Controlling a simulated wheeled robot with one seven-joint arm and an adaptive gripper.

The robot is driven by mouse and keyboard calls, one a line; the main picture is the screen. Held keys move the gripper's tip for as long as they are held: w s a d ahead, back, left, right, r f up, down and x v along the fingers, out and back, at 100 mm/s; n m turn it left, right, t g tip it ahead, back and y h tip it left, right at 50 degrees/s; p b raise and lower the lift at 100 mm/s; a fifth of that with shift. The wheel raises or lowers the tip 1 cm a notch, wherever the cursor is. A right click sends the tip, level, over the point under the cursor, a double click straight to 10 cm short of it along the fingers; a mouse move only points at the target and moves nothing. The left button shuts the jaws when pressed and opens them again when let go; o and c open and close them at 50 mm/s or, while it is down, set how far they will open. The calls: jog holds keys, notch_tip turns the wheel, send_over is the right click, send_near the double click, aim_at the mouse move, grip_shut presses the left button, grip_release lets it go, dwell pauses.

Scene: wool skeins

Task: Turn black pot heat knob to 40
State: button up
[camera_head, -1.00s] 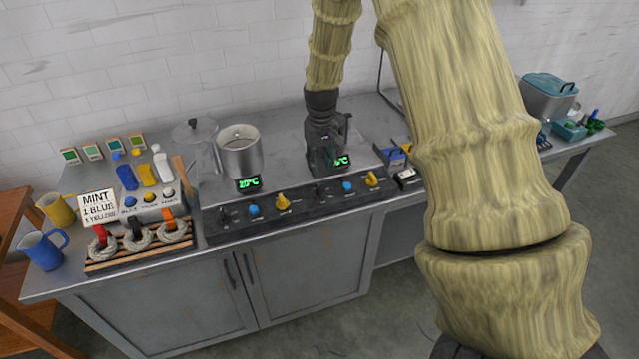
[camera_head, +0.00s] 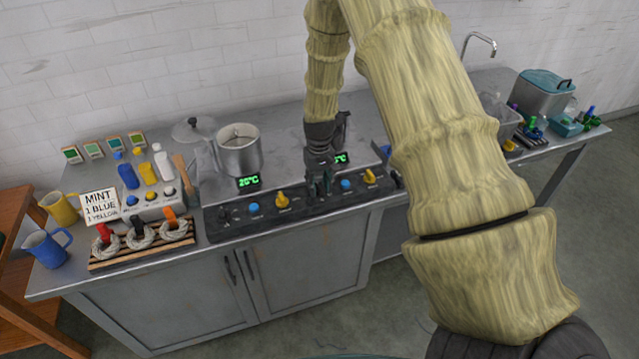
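My gripper (camera_head: 319,188) points down at the dark control panel (camera_head: 300,209), at the right-hand group of knobs. Its fingertips are at or just above the spot left of the blue knob (camera_head: 345,184). They hide whatever knob is there, and I cannot tell whether they touch it or how wide they are. A yellow knob (camera_head: 370,177) is further right. A green display (camera_head: 340,158) is partly covered by my gripper and its number is unreadable. No black pot shows clearly. The left-hand group has a black knob (camera_head: 224,215), a blue knob (camera_head: 253,208) and a yellow knob (camera_head: 282,200).
A steel pot (camera_head: 239,155) stands behind the left display (camera_head: 249,182). A wooden rack (camera_head: 140,248) with wool skeins, mugs and bottles fill the counter's left end. A teal-lidded container (camera_head: 545,90) is at the far right. My arm covers part of the right counter.

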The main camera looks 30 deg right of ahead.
jog(key=shift+c, duration=0.2)
grip_shut()
jog(key=shift+m, duration=0.5)
jog(key=m, duration=0.4)
jog(key=shift+w+a+m, duration=0.1)
jog(key=shift+m, duration=0.2)
jog(key=m, duration=0.6)
jog(key=shift+w, duration=0.1)
jog(key=shift+m, duration=0.3)
jog(key=shift+o, duration=0.2)
grip_release()
